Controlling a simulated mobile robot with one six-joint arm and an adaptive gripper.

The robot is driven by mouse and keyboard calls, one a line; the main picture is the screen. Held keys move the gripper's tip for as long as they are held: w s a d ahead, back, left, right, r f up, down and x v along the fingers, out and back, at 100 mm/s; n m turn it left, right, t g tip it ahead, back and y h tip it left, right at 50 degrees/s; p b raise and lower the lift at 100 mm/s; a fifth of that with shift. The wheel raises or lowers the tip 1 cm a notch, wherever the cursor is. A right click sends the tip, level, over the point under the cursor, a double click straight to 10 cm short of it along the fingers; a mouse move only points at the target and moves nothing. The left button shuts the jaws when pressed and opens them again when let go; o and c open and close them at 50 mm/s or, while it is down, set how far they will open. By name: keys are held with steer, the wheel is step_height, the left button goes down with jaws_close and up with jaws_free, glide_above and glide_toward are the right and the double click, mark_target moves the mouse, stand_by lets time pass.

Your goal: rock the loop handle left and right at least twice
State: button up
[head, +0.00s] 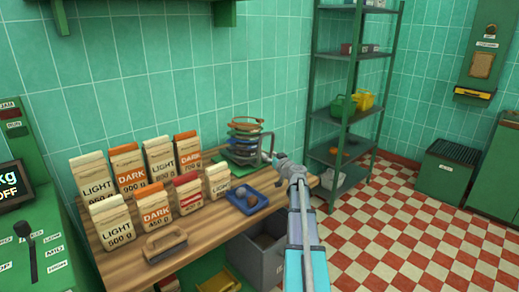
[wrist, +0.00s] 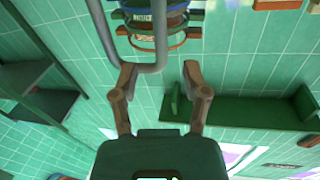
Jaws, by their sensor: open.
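The grey loop handle (head: 268,137) stands at the right side of a stack of coloured rings (head: 245,135) at the back right of the wooden table. In the wrist view the loop handle (wrist: 160,38) hangs down as a U from the top edge. My gripper (head: 272,158) is close to the loop in the head view. In the wrist view my gripper (wrist: 160,70) is open, and the loop's lower right bend shows between its fingertips. The left fingertip overlaps the loop's bottom in the picture. I cannot tell whether it touches.
Several LIGHT and DARK bags (head: 155,206) stand on the wooden table (head: 215,222). A blue tray (head: 247,201) and a wooden-handled tool (head: 165,245) lie near its front. A grey bin (head: 255,262) is below. A green shelf rack (head: 350,115) stands right of the table.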

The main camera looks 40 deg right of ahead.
mark_target(260, 148)
steer(key=w, duration=0.5)
steer(key=w+d, duration=0.1)
steer(key=w, duration=0.2)
steer(key=shift+w, duration=0.3)
jaws_close()
